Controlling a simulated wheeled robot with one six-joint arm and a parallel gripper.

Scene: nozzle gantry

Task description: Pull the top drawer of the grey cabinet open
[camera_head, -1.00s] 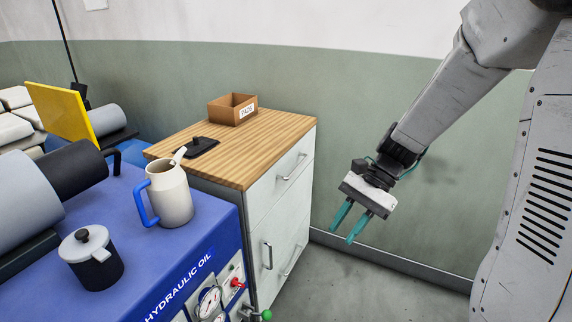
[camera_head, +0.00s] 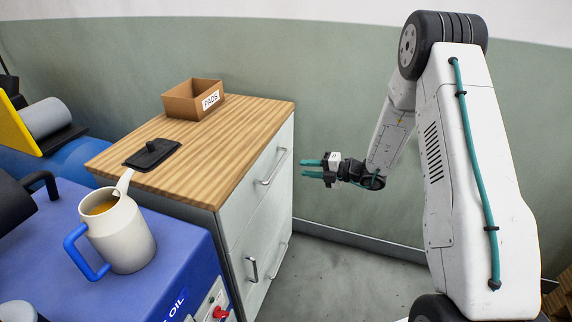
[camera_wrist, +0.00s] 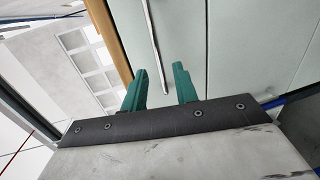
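The grey cabinet (camera_head: 240,232) has a wooden top and pale drawer fronts facing right. Its top drawer (camera_head: 252,200) is closed, with a silver bar handle (camera_head: 273,168). My gripper (camera_head: 304,169) is just right of that handle, pointing left at it, apart from it, with green fingers spread. In the wrist view my gripper (camera_wrist: 162,80) is open and empty. The handle (camera_wrist: 152,40) stretches away ahead of the fingers, lined up roughly with the gap between them, in front of the pale drawer front (camera_wrist: 183,35).
On the cabinet top are a cardboard box marked PADS (camera_head: 193,100) and a black lidded tray (camera_head: 152,154). A blue bench (camera_head: 150,285) with a white jug (camera_head: 120,232) adjoins the cabinet at left. The floor (camera_head: 335,275) right of the cabinet is clear.

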